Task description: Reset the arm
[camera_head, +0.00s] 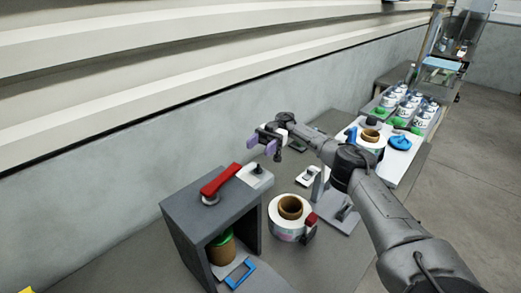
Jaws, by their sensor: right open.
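My right arm comes in from the lower right, and its gripper (264,146) is open above the bench near the wall. It has purple finger pads, and I see nothing between them. It hangs just beyond the grey box (182,228) with the red lever (221,180) on top. A white label reel (283,228) with a brown core stands on the bench, in front of the gripper and apart from it. My left gripper is not in view.
Inside the box stands a brown jar with a green lid (222,240), beside a blue handle (240,273). A metal stand (338,212) is right of the reel. Farther back are another reel (371,136), a blue item (400,142) and several white containers (414,108). The wall closes the left.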

